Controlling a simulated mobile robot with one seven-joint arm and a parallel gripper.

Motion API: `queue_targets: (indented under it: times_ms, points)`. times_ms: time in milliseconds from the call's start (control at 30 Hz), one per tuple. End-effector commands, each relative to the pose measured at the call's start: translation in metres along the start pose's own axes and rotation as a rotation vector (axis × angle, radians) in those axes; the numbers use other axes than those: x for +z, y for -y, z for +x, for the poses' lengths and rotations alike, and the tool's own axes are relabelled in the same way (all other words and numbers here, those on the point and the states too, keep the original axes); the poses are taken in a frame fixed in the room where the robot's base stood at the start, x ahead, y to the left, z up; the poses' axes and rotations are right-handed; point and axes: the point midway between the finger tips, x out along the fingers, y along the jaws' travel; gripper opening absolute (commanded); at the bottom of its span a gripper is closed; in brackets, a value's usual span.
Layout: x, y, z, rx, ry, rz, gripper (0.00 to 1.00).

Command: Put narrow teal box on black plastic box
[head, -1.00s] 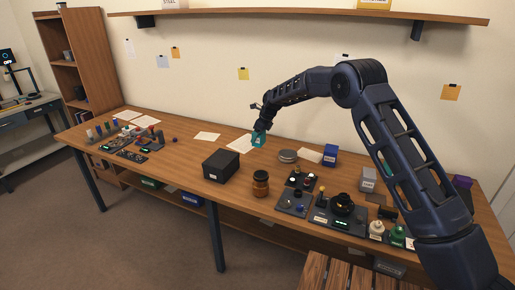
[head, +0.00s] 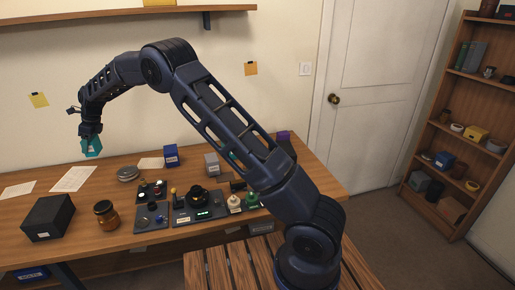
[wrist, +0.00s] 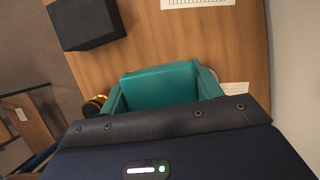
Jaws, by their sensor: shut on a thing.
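The narrow teal box (head: 91,147) is held in my gripper (head: 90,134), above the back of the table in the head view. The black plastic box (head: 48,218) stands on the table at the lower left of the head view, nearer the front edge than the teal box. It also shows in the wrist view (wrist: 86,22) at the upper left, apart from the teal box. Its top looks bare.
An amber jar (head: 106,215) stands just right of the black box. A round tin (head: 128,173), a blue box (head: 171,155) and dark trays with lens parts (head: 198,205) lie further right. Paper sheets (head: 73,178) lie flat behind the black box.

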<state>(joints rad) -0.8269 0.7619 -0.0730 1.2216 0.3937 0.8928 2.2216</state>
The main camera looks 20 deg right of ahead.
Motion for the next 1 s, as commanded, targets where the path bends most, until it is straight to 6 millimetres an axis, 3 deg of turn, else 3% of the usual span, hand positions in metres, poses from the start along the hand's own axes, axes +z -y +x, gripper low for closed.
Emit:
queue_targets:
  times_ms: [33, 200, 500, 733, 1000]
  points:
    - [-0.016, 0.016, -0.012, -0.014, 0.0, 0.031, 0.39]
    - [-0.068, 0.058, -0.045, -0.057, 0.001, 0.132, 0.39]
    - [-0.169, 0.117, -0.106, -0.131, 0.001, 0.315, 0.39]
    - [-0.252, 0.15, -0.155, -0.191, 0.001, 0.458, 0.39]
    - [-0.353, 0.171, -0.212, -0.262, 0.002, 0.629, 0.39]
